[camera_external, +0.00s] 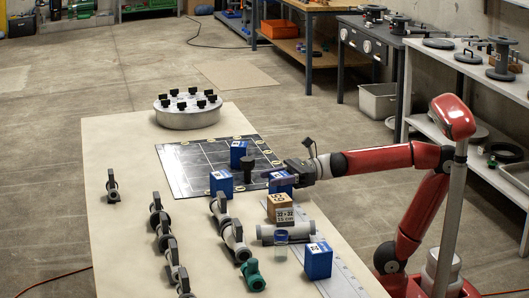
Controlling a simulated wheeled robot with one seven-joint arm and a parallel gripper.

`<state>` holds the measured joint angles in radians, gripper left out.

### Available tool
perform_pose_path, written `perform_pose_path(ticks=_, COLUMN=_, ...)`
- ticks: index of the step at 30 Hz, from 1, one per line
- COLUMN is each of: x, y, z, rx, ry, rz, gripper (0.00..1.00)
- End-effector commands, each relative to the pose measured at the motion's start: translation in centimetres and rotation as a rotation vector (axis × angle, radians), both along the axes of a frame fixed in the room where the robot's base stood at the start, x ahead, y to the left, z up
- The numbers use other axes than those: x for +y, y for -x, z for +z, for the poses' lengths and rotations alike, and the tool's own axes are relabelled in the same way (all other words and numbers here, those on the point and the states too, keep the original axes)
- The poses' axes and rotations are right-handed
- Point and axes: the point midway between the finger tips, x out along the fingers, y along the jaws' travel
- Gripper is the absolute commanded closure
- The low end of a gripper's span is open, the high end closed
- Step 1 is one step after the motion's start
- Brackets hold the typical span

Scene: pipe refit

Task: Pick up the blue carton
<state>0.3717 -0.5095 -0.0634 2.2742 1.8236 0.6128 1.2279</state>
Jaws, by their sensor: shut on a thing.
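Several blue cartons are in the external view. One blue carton (281,186) is at my gripper (276,174), which is shut on it. My arm reaches in from the right, and the fingers partly hide this carton's top. Whether it touches the surface below is hard to tell. A second blue carton (238,154) and a third blue carton (221,184) stand on the dark gridded mat (190,165). Another blue carton (318,262) stands at the near right of the table.
A brown box (279,208) stands just in front of the held carton. A grey pipe (285,232), a clear cup (281,246) and valves (232,240) lie nearby. A dark cylinder (247,170) is left of my gripper. A round silver flange (188,112) sits at the back.

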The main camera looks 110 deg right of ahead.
Motion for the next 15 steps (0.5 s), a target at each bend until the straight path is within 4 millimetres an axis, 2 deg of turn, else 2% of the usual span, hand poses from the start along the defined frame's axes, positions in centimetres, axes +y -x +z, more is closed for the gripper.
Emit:
perform_pose_path(ticks=8, x=0.0, y=0.0, z=1.5, rx=-0.001, ry=0.001, rz=0.001, gripper=0.76)
perform_pose_path(ticks=11, x=0.0, y=0.0, z=3.2, rx=-0.003, ry=0.002, rz=0.000, gripper=0.76)
perform_pose_path(ticks=15, x=0.0, y=0.0, z=6.7, rx=-0.004, ry=0.002, rz=0.001, gripper=0.76)
